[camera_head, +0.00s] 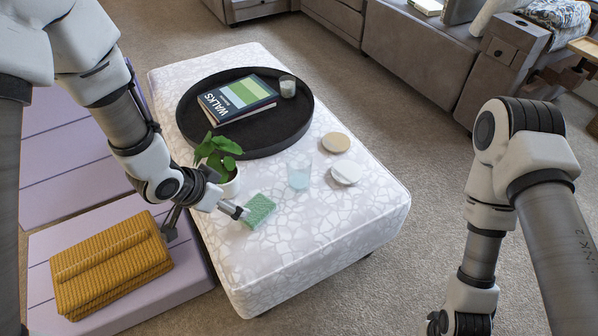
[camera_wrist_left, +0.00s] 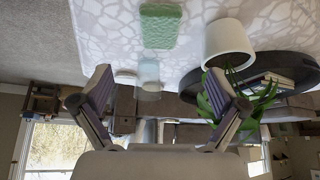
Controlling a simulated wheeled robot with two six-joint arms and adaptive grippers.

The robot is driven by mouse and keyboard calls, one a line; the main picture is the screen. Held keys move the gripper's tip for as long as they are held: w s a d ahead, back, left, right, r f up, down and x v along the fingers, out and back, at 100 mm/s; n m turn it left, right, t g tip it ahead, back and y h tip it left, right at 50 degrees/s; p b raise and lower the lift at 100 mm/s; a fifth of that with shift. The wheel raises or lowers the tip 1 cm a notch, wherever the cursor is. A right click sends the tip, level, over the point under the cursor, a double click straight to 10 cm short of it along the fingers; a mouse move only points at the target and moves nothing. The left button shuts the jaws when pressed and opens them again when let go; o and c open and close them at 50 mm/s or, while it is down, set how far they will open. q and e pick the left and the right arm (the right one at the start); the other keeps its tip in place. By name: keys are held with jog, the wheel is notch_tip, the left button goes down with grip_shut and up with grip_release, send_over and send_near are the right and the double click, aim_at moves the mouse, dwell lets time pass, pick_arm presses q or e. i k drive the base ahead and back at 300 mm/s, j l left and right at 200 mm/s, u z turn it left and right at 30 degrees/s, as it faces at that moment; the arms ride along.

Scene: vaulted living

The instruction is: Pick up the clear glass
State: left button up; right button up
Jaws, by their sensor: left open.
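The clear glass (camera_head: 299,170) stands upright on the white patterned ottoman (camera_head: 330,222), right of the plant and behind the green sponge (camera_head: 259,211). In the left wrist view the glass (camera_wrist_left: 149,75) shows pale and see-through beyond the fingers. My left gripper (camera_head: 207,224) is open and empty, at the ottoman's left edge, left of the sponge and apart from the glass. Its two spread fingers show in the left wrist view (camera_wrist_left: 160,88). My right arm hangs at the right, and its gripper is below the frame.
A potted plant (camera_head: 219,158) stands close behind my left gripper. A black round tray (camera_head: 281,137) holds a book (camera_head: 238,97) and a small cup (camera_head: 287,86). Two coasters, tan (camera_head: 335,142) and white (camera_head: 346,172), lie right of the glass. A folded mustard blanket (camera_head: 112,264) lies at left.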

aim_at(299, 163)
jog(key=i+l+u, duration=0.15)
jog(key=l, duration=0.45)
jog(key=i+l+u, duration=0.2)
jog(key=l, duration=0.4)
jog(key=l+u, duration=0.15)
jog(key=l, duration=0.45)
jog(key=i+l+u, duration=0.2)
jog(key=l, duration=0.45)
jog(key=k, duration=0.1)
